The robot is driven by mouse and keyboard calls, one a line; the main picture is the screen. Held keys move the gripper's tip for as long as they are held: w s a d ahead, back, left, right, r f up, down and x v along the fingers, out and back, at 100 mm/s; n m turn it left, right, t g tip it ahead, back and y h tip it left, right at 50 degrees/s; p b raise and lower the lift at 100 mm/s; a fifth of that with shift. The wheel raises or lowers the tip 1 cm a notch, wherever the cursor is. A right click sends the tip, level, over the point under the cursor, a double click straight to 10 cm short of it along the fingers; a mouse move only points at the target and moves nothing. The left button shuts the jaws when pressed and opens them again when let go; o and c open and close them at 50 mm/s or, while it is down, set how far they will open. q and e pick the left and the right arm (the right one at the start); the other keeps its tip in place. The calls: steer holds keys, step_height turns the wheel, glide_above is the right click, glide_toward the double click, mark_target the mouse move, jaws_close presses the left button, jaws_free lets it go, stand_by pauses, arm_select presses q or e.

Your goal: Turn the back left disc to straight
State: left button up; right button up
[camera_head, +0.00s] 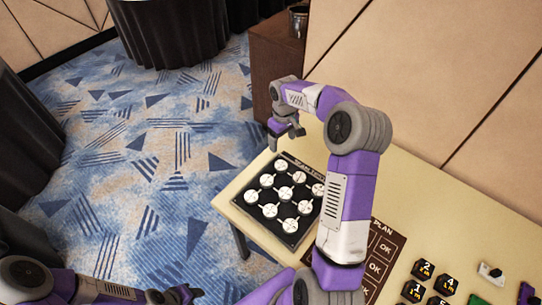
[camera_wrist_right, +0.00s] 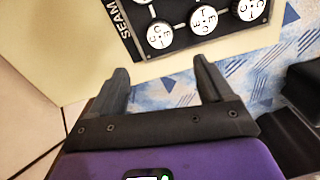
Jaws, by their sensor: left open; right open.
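A black board (camera_head: 263,222) carries a grid of white discs, with a lettered strip along its back edge. The back left disc (camera_head: 281,165) is the corner disc nearest my right gripper. It also shows in the right wrist view (camera_wrist_right: 160,34), beside the strip, with dark letters and marks too small to tell its angle. My right gripper (camera_head: 290,134) is open and empty, its fingers pointing down, above and beyond that corner. In the wrist view its fingertips (camera_wrist_right: 161,70) are apart from the disc. My left gripper (camera_head: 186,293) is open and empty at the bottom left, away from the board.
The board lies near the left end of a pale table (camera_head: 238,198). A dark plan sheet (camera_head: 386,245) lies to its right, partly behind my right arm. Several black numbered hexagons (camera_head: 446,285) lie farther right. A brown cabinet (camera_head: 275,60) stands behind. Patterned carpet is open at left.

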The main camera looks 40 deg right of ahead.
steer(key=b, duration=0.6)
glide_above(281, 165)
step_height(281, 165, down, 7)
steer(key=shift+r, duration=0.2)
step_height(281, 165, down, 7)
steer(key=shift+f+b, duration=0.2)
steer(key=shift+b, duration=0.95)
steer(key=c, duration=1)
steer(key=shift+c, duration=0.2)
steer(key=shift+m, duration=0.3)
